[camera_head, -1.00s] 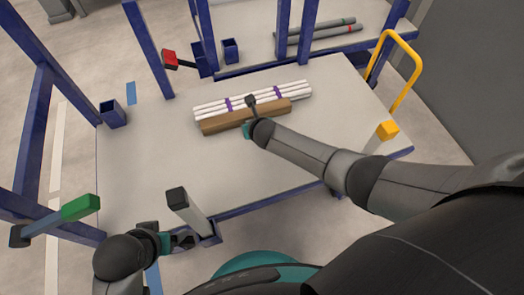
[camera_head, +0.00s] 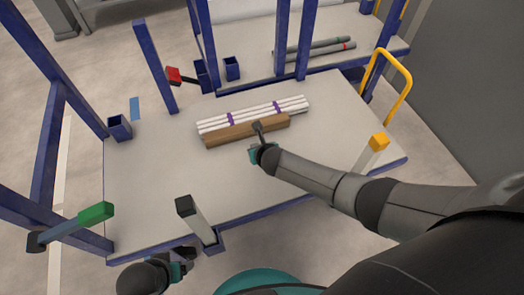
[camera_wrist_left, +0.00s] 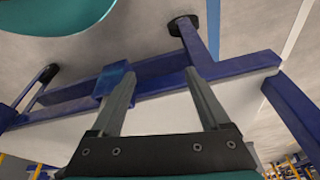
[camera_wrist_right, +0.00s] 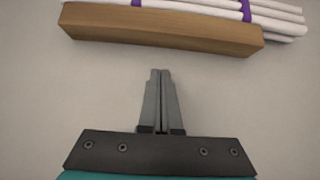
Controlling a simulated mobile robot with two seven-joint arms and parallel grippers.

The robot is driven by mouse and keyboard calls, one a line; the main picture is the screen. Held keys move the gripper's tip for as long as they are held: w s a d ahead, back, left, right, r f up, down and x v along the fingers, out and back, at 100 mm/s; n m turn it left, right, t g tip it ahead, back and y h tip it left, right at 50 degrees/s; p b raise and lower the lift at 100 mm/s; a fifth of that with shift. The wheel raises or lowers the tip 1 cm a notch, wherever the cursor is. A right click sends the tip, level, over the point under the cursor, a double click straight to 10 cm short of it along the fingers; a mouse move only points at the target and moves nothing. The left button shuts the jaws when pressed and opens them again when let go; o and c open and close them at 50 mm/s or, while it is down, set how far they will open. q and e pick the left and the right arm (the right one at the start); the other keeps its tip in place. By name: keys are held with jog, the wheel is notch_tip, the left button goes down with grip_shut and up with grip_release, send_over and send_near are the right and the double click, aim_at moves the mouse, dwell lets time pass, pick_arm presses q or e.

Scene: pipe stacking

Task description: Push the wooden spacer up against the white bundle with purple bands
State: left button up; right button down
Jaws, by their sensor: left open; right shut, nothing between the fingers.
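The wooden spacer (camera_head: 245,131) is a long brown beam lying on the grey table, along the near side of the white bundle with purple bands (camera_head: 255,113). The two look parallel and touching, with no clear gap. The right wrist view shows the spacer (camera_wrist_right: 160,28) with the bundle (camera_wrist_right: 275,14) behind it. My right gripper (camera_head: 257,126) is shut and empty. In its wrist view the fingertips (camera_wrist_right: 160,72) stop short of the spacer's near face, with bare table between. My left gripper (camera_wrist_left: 165,82) is open and empty, near the table's front edge.
A post with a black top (camera_head: 195,222) stands at the front edge and one with a yellow top (camera_head: 371,153) at the right. A yellow rail (camera_head: 402,85) and blue uprights border the table. Grey pipes (camera_head: 315,48) lie on the surface behind. Table around the spacer is clear.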

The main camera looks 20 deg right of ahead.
jog(key=p+v, duration=0.3)
jog(key=v, duration=0.1)
jog(key=shift+s+d+r, duration=0.1)
jog(key=shift+r, duration=0.1)
jog(key=shift+p+v, duration=0.7)
jog(key=shift+v, duration=0.05)
pick_arm(q)
jog(key=s+a+f+p, duration=0.2)
jog(key=s+a+f, duration=0.3)
jog(key=f, duration=0.5)
jog(key=shift+s+f+g+y, duration=0.3)
jog(key=shift+s+y, duration=0.1)
jog(key=shift+s, duration=0.95)
pick_arm(e)
jog(key=shift+v, duration=1.45)
